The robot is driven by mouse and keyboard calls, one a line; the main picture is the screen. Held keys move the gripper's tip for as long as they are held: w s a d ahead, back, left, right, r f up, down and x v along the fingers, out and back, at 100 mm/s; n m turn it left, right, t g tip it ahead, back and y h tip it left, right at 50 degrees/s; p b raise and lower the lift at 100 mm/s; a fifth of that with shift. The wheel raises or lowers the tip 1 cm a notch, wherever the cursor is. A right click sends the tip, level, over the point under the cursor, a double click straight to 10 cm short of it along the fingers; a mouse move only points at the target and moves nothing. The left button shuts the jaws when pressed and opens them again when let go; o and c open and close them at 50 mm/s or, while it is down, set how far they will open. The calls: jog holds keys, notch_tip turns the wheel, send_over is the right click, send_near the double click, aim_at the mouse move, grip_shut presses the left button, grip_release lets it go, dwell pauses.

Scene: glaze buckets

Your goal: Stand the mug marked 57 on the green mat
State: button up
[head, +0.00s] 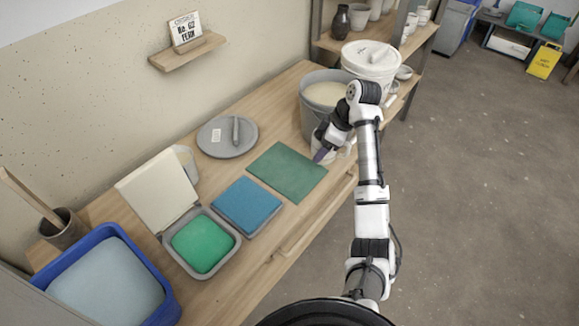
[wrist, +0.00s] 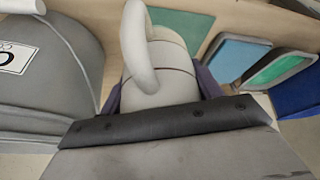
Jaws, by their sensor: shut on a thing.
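A pale mug (wrist: 172,62) with a thin dark line and a large loop handle sits between the purple fingers of my gripper (wrist: 160,90) in the wrist view. My gripper is shut on it. No number shows on the side I see. The green mat (head: 287,171) lies flat and bare on the bench in the head view, and it also shows beyond the mug in the wrist view (wrist: 192,26). In the head view my gripper (head: 322,153) is just past the mat's right corner, and my arm mostly hides the mug.
A grey bucket of pale glaze (head: 304,100) stands close behind my gripper, beside a white lidded bucket (head: 372,58). A blue mat (head: 247,205) and a tray with a green pad (head: 203,246) lie left of the green mat. A grey disc (head: 222,145) carries a tool.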

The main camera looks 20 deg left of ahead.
jog(key=a+r+m+t, duration=0.2)
jog(key=a+r+m, duration=0.2)
jog(key=a+r, duration=0.65)
send_over(286, 169)
notch_tip(286, 169, down, 15)
jog(key=shift+f+p, duration=0.75)
jog(key=shift+f, duration=1.6)
jog(key=shift+f, duration=0.2)
jog(key=o, duration=1.2)
jog(key=shift+r, duration=0.15)
